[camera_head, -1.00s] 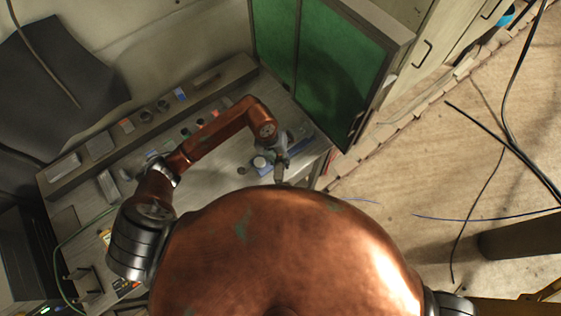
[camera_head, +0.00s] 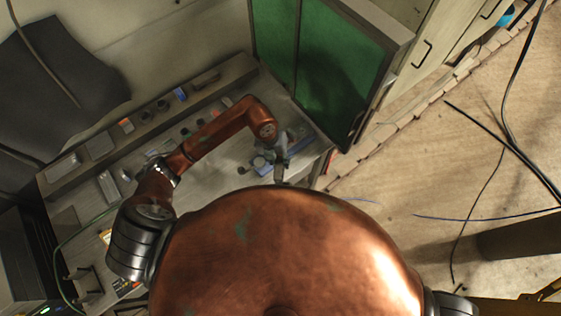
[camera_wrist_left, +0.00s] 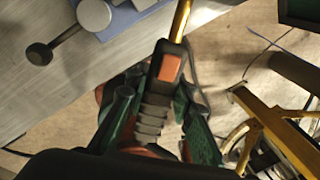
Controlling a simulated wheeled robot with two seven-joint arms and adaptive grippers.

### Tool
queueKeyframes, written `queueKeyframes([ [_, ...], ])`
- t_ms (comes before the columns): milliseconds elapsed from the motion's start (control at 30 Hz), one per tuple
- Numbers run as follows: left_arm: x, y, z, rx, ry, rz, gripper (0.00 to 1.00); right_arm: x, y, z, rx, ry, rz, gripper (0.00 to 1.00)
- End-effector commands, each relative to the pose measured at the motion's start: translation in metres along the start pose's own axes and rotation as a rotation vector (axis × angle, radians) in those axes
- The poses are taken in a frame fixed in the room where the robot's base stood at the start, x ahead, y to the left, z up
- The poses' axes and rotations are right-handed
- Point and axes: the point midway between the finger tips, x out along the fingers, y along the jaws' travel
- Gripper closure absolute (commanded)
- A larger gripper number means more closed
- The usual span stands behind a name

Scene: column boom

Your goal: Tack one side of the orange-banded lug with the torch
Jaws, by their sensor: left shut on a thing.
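My left gripper (camera_head: 280,172) hangs at the table's right end in the head view, partly hidden behind my own copper body. In the left wrist view, my left gripper (camera_wrist_left: 160,122) is shut on the torch (camera_wrist_left: 168,66). The torch has a black ribbed handle, an orange button and a brass-coloured neck that runs out of the top of the picture. Its tip is out of sight there. I cannot make out the orange-banded lug for sure in either view. My right gripper is not in view.
Beside the torch, a blue block (camera_wrist_left: 118,18) with a grey round piece (camera_wrist_left: 94,14) sits on the table (camera_wrist_left: 62,78). A dark-headed tool (camera_wrist_left: 40,54) lies nearby. A green screen (camera_head: 330,75) stands behind. Cables lie on the floor at right.

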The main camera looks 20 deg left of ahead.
Motion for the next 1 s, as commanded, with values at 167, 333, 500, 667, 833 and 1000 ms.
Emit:
queueKeyframes([
  [167,-0.002,-0.001,0.0,0.001,-0.001,-0.001,1.0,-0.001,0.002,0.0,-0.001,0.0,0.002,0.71],
  [333,-0.01,-0.002,-0.002,0.001,-0.001,-0.001,1.0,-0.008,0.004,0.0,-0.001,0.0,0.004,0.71],
  [500,-0.023,-0.003,-0.006,0.001,-0.001,-0.001,1.0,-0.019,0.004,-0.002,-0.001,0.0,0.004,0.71],
  [667,-0.034,-0.004,-0.01,0.001,-0.002,-0.001,1.0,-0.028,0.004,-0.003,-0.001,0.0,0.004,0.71],
  [833,-0.046,-0.005,-0.013,0.001,-0.001,-0.001,1.0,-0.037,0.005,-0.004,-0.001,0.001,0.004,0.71],
  [1000,-0.058,-0.006,-0.018,0.001,-0.001,-0.001,1.0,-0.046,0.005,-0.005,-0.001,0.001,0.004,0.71],
])
